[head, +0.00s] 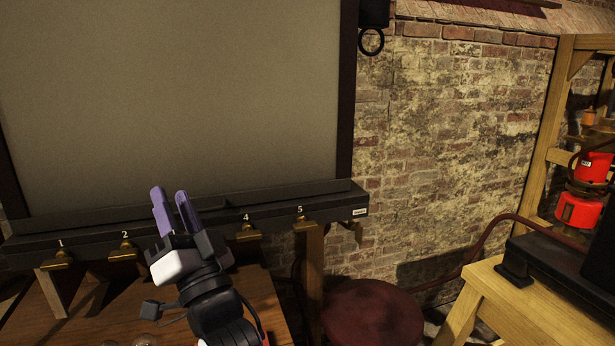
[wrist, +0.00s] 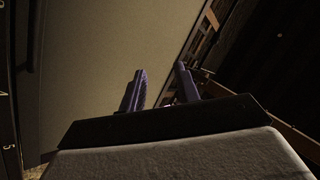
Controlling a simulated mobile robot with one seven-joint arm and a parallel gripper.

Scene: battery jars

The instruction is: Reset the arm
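My gripper (head: 171,208) is raised in front of the dark rail below the large framed panel in the head view. Its two purple fingers point up and stand a little apart, with nothing seen between them. In the wrist view the two purple fingers (wrist: 159,88) also show a gap between them and no held object. My arm comes up from the bottom of the head view and hides part of the rail near where a number 3 would fall.
A numbered rail (head: 335,207) with brass hooks runs under the grey panel (head: 180,90). A wooden table (head: 262,300) lies below it. A dark red round stool (head: 372,315) stands right of it. A wooden bench (head: 490,290) and shelf with red lanterns (head: 580,210) are at right.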

